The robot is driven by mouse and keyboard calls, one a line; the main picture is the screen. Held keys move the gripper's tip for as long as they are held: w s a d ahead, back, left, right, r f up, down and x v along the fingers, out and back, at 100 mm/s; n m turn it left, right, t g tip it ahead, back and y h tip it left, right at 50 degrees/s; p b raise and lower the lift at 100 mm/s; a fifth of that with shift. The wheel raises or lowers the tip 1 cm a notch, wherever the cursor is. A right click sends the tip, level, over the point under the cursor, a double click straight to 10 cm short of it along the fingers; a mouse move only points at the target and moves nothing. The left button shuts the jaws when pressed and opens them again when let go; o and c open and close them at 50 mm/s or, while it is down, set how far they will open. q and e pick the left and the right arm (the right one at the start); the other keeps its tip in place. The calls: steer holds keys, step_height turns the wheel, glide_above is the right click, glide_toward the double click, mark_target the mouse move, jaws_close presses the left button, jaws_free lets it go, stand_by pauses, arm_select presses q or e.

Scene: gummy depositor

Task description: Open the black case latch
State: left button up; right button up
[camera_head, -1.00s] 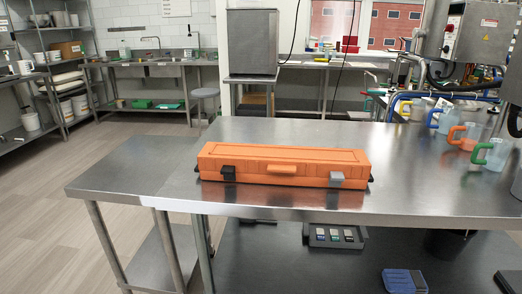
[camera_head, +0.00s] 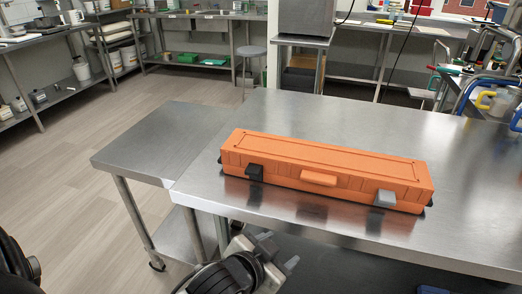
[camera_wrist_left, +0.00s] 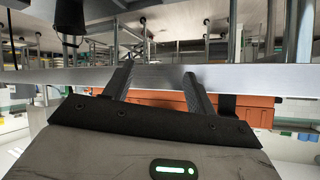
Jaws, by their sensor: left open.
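The orange case (camera_head: 325,165) lies closed on the steel table. Its black latch (camera_head: 254,172) is at the left of its front face and looks shut. A grey latch (camera_head: 384,198) is at the right, with an orange handle (camera_head: 318,179) between them. My left gripper (camera_head: 278,251) is open and empty in front of the table edge, below and nearer than the black latch, apart from the case. In the left wrist view the open fingers (camera_wrist_left: 158,74) point at the table edge, and part of the orange case (camera_wrist_left: 262,111) shows behind them. My right gripper is out of view.
The steel table's front edge (camera_head: 350,242) lies between my left gripper and the case. A lower side table (camera_head: 150,140) adjoins on the left. The tabletop around the case is clear; pitchers (camera_head: 495,101) stand at the far right.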

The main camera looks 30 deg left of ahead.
arm_select(q)
steer(key=w+d+r+m+t+h, duration=0.25)
steer(key=w+r+t, duration=0.2)
steer(key=r, duration=0.45)
steer(key=w+d+r+m+t+h, duration=0.2)
steer(key=w+d+r+m+t, duration=0.15)
steer(key=w+r, duration=0.4)
steer(key=s+d+r+m+g+h, duration=0.3)
steer(key=d+r+m+g+h, duration=0.45)
steer(key=r+m+h, duration=0.5)
steer(key=m+g+y+p, duration=0.1)
steer(key=m+g+y, duration=1.1)
steer(key=y, duration=0.6)
glide_above(253, 169)
step_height(253, 169, down, 4)
steer(key=shift+m, duration=0.25)
step_height(253, 169, down, 15)
steer(key=shift+f+p, duration=0.1)
steer(key=shift+p, duration=1.1)
